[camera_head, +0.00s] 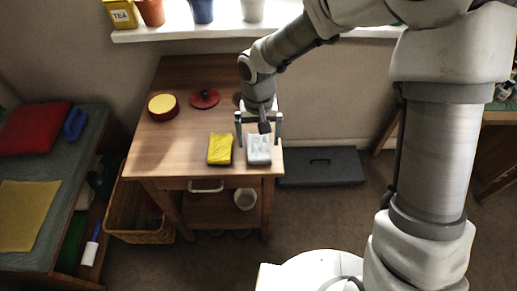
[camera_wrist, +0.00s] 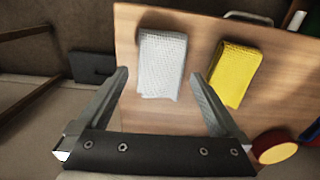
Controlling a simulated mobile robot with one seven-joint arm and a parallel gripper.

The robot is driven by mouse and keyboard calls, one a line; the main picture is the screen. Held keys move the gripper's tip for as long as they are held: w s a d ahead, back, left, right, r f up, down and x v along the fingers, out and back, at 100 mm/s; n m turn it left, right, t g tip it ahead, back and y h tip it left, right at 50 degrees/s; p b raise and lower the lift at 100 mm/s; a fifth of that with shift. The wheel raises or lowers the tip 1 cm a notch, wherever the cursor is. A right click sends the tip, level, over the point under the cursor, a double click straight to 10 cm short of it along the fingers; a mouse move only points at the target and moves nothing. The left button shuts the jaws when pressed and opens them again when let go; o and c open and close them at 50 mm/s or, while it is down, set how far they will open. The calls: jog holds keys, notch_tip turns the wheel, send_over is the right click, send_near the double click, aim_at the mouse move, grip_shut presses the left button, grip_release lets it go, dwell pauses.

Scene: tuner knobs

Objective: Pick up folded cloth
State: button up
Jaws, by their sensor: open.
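A white folded cloth (camera_head: 259,149) lies on the wooden table (camera_head: 165,155) near its front right corner. A yellow folded cloth (camera_head: 220,148) lies just left of it, with a narrow gap between them. My gripper (camera_head: 259,132) is open and points down at the back of the white cloth. In the wrist view the white cloth (camera_wrist: 161,63) lies ahead of and between the spread fingers of my gripper (camera_wrist: 158,80), and nothing is held. The yellow cloth (camera_wrist: 235,74) is to the right, beyond the right finger.
A round red tin with a yellow top (camera_head: 162,106) and a red lid (camera_head: 204,98) sit farther back on the table. The windowsill (camera_head: 230,30) with pots is behind. A wicker basket (camera_head: 140,205) stands on the floor at left. A dark flat box (camera_head: 320,166) lies right of the table.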

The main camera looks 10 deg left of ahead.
aim_at(260, 144)
notch_tip(260, 144, down, 2)
jog(key=shift+f, duration=0.1)
jog(key=c, duration=1.2)
jog(key=shift+c, duration=0.2)
jog(key=shift+r, duration=0.6)
jog(key=r, duration=0.1)
jog(key=r+p, duration=0.2)
jog(key=r, duration=0.1)
jog(key=shift+d, duration=0.25)
jog(key=d+r+p, duration=0.3)
jog(key=d+r, duration=0.3)
jog(key=d, duration=0.5)
jog(key=shift+s+p, duration=0.4)
jog(key=shift+d, duration=0.1)
